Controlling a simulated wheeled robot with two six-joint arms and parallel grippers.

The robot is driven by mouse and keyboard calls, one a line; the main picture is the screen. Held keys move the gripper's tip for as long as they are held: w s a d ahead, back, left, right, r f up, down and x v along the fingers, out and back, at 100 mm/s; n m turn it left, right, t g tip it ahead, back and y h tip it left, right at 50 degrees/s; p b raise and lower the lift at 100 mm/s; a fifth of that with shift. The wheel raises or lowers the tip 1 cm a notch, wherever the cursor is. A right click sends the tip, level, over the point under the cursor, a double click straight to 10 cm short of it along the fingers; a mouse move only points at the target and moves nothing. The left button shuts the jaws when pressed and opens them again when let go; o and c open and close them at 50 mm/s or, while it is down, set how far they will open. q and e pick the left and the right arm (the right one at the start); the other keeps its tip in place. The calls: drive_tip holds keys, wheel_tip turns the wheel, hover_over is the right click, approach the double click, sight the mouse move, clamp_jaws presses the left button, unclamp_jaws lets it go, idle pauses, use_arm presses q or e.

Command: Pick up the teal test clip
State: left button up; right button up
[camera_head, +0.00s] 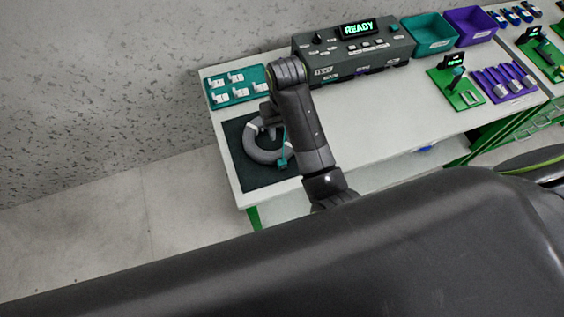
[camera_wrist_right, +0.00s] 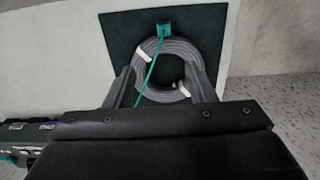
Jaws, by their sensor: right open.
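The teal test clip (camera_head: 282,163) lies at the near side of a coiled grey cable (camera_head: 262,153) on a dark mat (camera_head: 238,164). In the right wrist view the clip (camera_wrist_right: 164,28) is at the top edge of the coil (camera_wrist_right: 178,50). A thin teal lead runs from it across the coil toward my gripper. My right gripper (camera_head: 268,116) is over the far side of the coil, partly hidden by its own arm. In the wrist view its fingers (camera_wrist_right: 165,88) are spread apart, with the clip beyond them. My left gripper is not in view.
A teal tray with white connectors (camera_head: 233,87) lies behind the mat. A dark tester box reading READY (camera_head: 352,50) stands at the back. Teal (camera_head: 428,36) and purple (camera_head: 470,25) bins and green fixtures (camera_head: 456,90) are to the right. The bench's front middle (camera_head: 385,130) is mostly clear.

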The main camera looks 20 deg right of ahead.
drive_tip(key=b, duration=0.1)
hover_over(282, 162)
drive_tip(key=f, duration=1)
drive_tip(key=shift+w+d+f, duration=0.25)
drive_tip(key=shift+d+f, duration=0.05)
drive_tip(key=shift+f, duration=0.8)
drive_tip(key=f, duration=0.2)
drive_tip(key=f+p, duration=0.1)
drive_tip(key=shift+s+a+f, duration=0.3)
drive_tip(key=shift+f, duration=0.75)
drive_tip(key=c, duration=1.1)
